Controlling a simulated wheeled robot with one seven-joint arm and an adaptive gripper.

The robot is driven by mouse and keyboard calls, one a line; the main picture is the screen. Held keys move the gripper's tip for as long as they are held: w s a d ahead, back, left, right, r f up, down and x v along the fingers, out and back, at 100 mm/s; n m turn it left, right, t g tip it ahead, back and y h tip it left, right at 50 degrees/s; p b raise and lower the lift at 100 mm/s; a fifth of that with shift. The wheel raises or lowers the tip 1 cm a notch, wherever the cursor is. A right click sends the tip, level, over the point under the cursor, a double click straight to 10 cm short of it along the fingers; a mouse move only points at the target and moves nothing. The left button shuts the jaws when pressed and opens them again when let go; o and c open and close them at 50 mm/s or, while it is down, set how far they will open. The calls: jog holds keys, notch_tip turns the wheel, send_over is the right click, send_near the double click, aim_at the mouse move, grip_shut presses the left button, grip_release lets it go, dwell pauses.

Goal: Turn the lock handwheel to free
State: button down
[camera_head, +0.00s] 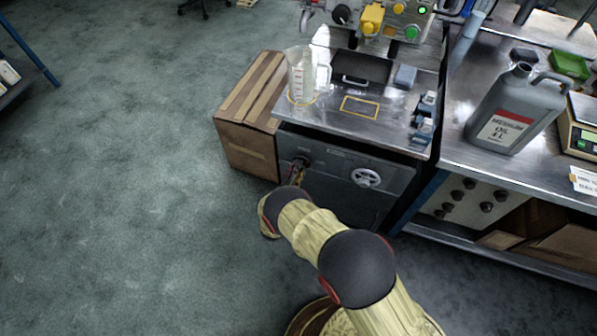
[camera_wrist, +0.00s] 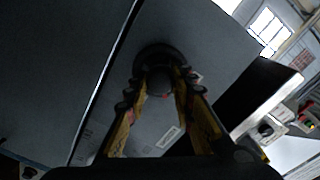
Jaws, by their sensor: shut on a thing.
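In the head view a black round handwheel (camera_head: 302,161) sits on the left of the grey front panel, and a silver spoked handwheel (camera_head: 366,178) sits to its right. My gripper (camera_head: 296,174) is at the black handwheel, partly hidden by my own arm. In the wrist view the black handwheel (camera_wrist: 160,72) is straight ahead, between the tips of my yellow and black gripper fingers (camera_wrist: 162,90). The fingers are shut on it, one on each side. Its turn angle cannot be read here, and no marking shows which wheel is the lock.
A cardboard box (camera_head: 246,150) stands left of the machine. A clear beaker (camera_head: 302,78) stands on the metal top (camera_head: 340,118). A grey oil jug (camera_head: 515,108) stands on the bench at right. The floor at left is open.

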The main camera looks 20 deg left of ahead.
jog(key=shift+f+m+b, duration=0.1)
jog(key=shift+m+b, duration=1.7)
jog(key=shift+m, duration=2.4)
jog(key=c, duration=1.5)
grip_release()
jog(key=shift+s, duration=0.1)
jog(key=s, duration=1.1)
jog(key=shift+s+a, duration=0.4)
